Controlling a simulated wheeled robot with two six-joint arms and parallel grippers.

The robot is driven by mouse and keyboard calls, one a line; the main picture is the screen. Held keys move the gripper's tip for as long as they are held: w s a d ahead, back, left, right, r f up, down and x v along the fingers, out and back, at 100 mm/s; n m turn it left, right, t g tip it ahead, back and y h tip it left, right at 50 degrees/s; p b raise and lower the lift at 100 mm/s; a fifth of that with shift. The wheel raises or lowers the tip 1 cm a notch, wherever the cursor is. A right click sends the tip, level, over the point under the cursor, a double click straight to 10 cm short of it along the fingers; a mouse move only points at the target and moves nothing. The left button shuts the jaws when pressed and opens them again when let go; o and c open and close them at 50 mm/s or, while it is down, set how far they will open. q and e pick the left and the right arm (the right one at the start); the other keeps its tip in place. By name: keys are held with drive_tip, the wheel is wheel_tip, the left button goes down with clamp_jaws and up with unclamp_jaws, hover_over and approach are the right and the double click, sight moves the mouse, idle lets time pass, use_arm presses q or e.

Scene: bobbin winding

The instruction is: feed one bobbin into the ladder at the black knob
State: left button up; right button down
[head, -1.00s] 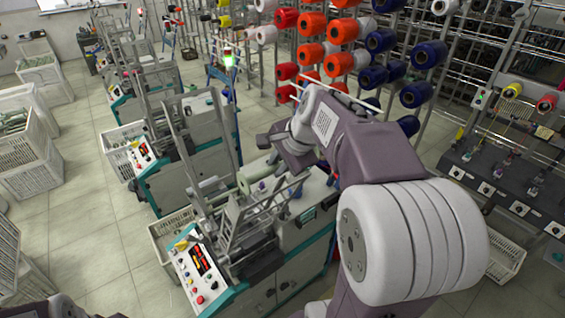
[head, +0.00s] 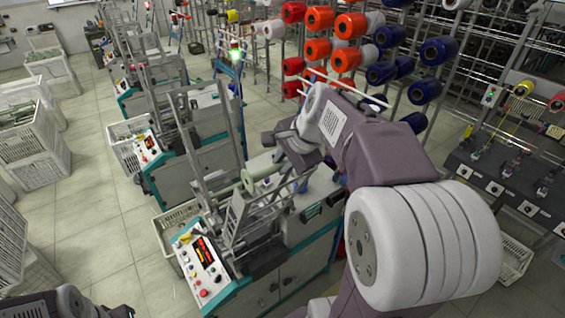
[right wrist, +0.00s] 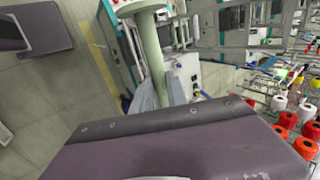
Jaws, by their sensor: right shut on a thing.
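My right gripper (right wrist: 157,96) is shut on a pale green bobbin (right wrist: 150,45), a long tube with a wide pale flange at its top end in the right wrist view. In the head view this bobbin (head: 262,178) is just left of my right wrist, above the upper part of the nearest machine. The ladder, a grey metal frame of slanted rails (head: 238,212), rises from that machine's front, below and left of the bobbin. Whether bobbin and ladder touch is unclear. I cannot make out the black knob. Part of my left arm shows at lower left, but its fingers do not.
The nearest machine has a white control panel (head: 207,268) with coloured buttons. More such machines stand behind it in a row. White crates (head: 35,160) line the left side. A rack with red and blue spools (head: 392,70) stands behind my right arm. The tiled aisle is clear.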

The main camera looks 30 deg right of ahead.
drive_tip(key=shift+r, duration=0.2)
drive_tip(key=shift+w+f, duration=0.1)
drive_tip(key=shift+w, duration=0.1)
drive_tip(key=shift+p, duration=0.3)
drive_tip(key=shift+b+x, duration=1.85)
drive_tip(key=shift+x, duration=1.1)
drive_tip(key=shift+s+f, duration=0.15)
drive_tip(key=shift+f, duration=0.1)
